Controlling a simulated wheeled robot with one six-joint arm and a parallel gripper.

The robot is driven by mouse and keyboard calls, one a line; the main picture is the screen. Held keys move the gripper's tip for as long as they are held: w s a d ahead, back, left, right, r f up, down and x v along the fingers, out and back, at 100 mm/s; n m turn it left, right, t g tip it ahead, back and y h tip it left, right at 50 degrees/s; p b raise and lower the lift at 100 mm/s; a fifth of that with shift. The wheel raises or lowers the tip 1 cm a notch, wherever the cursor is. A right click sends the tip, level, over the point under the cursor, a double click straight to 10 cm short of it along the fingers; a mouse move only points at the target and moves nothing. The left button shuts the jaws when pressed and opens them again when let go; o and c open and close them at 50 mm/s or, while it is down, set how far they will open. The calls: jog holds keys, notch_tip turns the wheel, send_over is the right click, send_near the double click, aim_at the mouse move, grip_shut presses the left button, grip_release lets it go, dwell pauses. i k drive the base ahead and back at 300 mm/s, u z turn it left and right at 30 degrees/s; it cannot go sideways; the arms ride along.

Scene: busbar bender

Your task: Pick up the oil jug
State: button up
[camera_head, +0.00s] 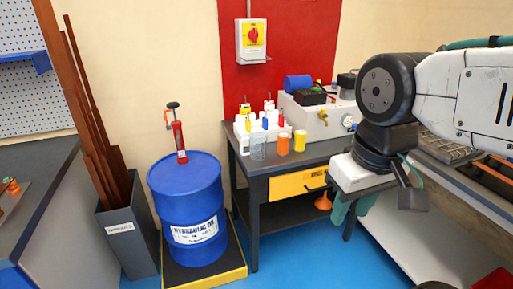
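No thing in view is clearly marked as the oil jug. A clear, jug-like container (258,147) stands upright on the grey workbench (315,152), near its front left edge. An orange container (283,144) and a yellow one (300,140) stand just right of it. A blue drum (190,210), labelled as hydraulic oil, stands on the floor to the left. My gripper (352,207) hangs at the right, in front of the workbench's right end and apart from the containers. Its two greenish fingers point down with a gap between them, and nothing shows in it.
A red hand pump (179,140) stands upright on the drum, which sits on a yellow-edged tray (232,277). A white rack (252,127) of small bottles and a pale machine (318,117) stand behind the containers. Blue floor (310,255) is clear before the bench.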

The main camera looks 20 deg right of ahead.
aim_at(258, 139)
jog(key=u, duration=1.5)
jog(key=i, duration=1.85)
jog(key=z, duration=3.25)
